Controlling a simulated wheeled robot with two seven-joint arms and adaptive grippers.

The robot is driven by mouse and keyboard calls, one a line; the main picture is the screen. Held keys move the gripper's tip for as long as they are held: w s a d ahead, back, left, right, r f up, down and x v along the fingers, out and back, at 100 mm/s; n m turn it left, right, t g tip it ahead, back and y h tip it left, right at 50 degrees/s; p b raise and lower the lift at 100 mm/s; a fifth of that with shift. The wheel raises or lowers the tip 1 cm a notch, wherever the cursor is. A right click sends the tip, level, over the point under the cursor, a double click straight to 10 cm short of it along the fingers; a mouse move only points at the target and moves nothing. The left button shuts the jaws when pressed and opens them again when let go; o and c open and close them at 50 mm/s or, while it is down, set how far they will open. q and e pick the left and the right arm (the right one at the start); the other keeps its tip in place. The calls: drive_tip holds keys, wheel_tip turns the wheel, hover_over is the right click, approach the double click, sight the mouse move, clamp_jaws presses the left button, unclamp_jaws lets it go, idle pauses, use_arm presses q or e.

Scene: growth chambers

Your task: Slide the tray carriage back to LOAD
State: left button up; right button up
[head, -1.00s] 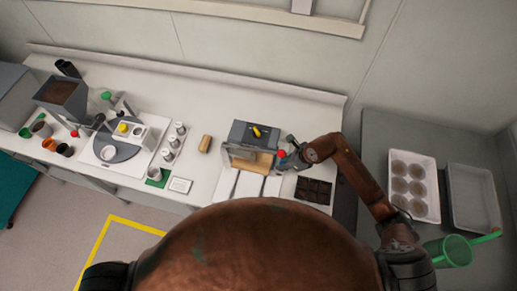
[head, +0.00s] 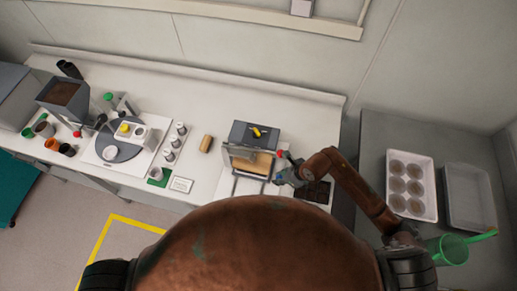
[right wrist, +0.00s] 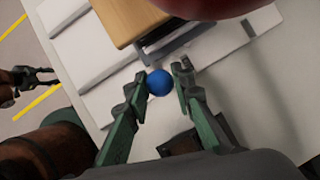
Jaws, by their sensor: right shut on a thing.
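The station (head: 255,138) with a dark top and yellow lever stands on the bench. A wooden block (head: 252,163) sits low inside its frame and also shows in the right wrist view (right wrist: 140,20). Pale rails run forward from it. My right gripper (head: 287,174) is at the station's front right corner. In the right wrist view its green fingers (right wrist: 161,84) are shut on a blue round knob (right wrist: 160,82), next to a grey bar (right wrist: 180,44). My left gripper (right wrist: 38,78) shows small at the left edge of that view, away from the station.
A red knob (head: 280,153) is close to my right gripper. A dark celled tray (head: 314,191) lies to the right, partly behind my arm. A tan cylinder (head: 206,143) and several white bottles stand left. The side counter holds a white tray of round dishes (head: 433,190).

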drive_tip(key=shift+s+a+p, duration=0.4)
drive_tip(key=shift+s+a, duration=0.15)
drive_tip(key=shift+s, duration=1.45)
drive_tip(key=shift+s+a+p, duration=0.35)
drive_tip(key=shift+s+a, duration=0.25)
drive_tip(key=shift+s, duration=1.35)
drive_tip(key=shift+s+a+p, duration=0.4)
drive_tip(key=shift+s+a, duration=0.15)
drive_tip(key=shift+s, duration=1.45)
drive_tip(key=o, duration=0.8)
drive_tip(key=shift+w, duration=0.15)
wheel_tip(320, 180, up, 8)
drive_tip(key=p, duration=0.6)
